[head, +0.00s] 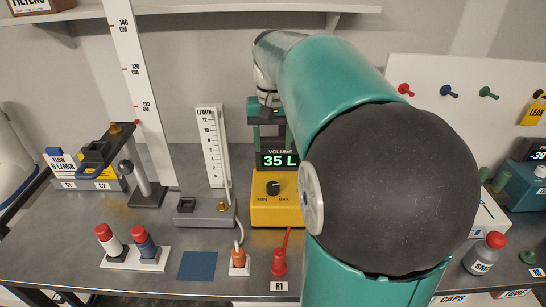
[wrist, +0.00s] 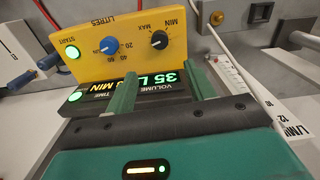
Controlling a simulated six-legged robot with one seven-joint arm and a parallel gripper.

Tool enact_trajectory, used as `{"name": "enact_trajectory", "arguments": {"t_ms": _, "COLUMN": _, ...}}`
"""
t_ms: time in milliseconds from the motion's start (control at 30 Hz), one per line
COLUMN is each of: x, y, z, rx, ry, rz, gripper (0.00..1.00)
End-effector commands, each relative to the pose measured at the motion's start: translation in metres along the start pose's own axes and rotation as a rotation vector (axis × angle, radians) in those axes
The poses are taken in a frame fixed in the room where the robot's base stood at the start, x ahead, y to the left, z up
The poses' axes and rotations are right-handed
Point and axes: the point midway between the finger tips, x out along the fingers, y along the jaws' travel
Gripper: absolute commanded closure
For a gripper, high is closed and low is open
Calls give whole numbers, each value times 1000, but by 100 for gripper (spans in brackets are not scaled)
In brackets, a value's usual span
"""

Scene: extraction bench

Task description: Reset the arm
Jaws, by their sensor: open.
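My arm reaches forward over the bench, and its large green and dark link fills the right middle of the head view. My gripper (head: 268,135) is at its far end, above and in front of the yellow control unit. In the wrist view my gripper (wrist: 160,72) shows two green fingers apart with nothing between them. The yellow control unit (head: 290,211) has a dark display (head: 279,160) reading 35 L. In the wrist view the unit (wrist: 122,52) appears upside down beyond the fingers, with a black knob, a blue knob and lit green buttons. My arm hides its right side in the head view.
A flow meter (head: 215,150) stands left of the unit, and a tall ruler (head: 138,90) further left. A red-capped bottle (head: 485,254) stands right. A shelf (head: 230,8) runs above.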

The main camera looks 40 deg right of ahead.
Motion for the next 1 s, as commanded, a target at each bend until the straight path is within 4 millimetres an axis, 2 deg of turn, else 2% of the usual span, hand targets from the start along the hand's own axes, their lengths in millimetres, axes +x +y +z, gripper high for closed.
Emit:
{"name": "enact_trajectory", "arguments": {"t_ms": 167, "x": -10, "y": 0, "z": 0, "rx": 0, "ry": 0, "rz": 0, "gripper": 46}}
{"name": "enact_trajectory", "arguments": {"t_ms": 733, "x": -11, "y": -2, "z": 3, "rx": -7, "ry": 5, "rz": -1, "gripper": 46}}
{"name": "enact_trajectory", "arguments": {"t_ms": 867, "x": -13, "y": -15, "z": 18, "rx": -47, "ry": 38, "rz": -4, "gripper": 46}}
{"name": "enact_trajectory", "arguments": {"t_ms": 1000, "x": -14, "y": -37, "z": 50, "rx": -126, "ry": 104, "rz": -14, "gripper": 46}}
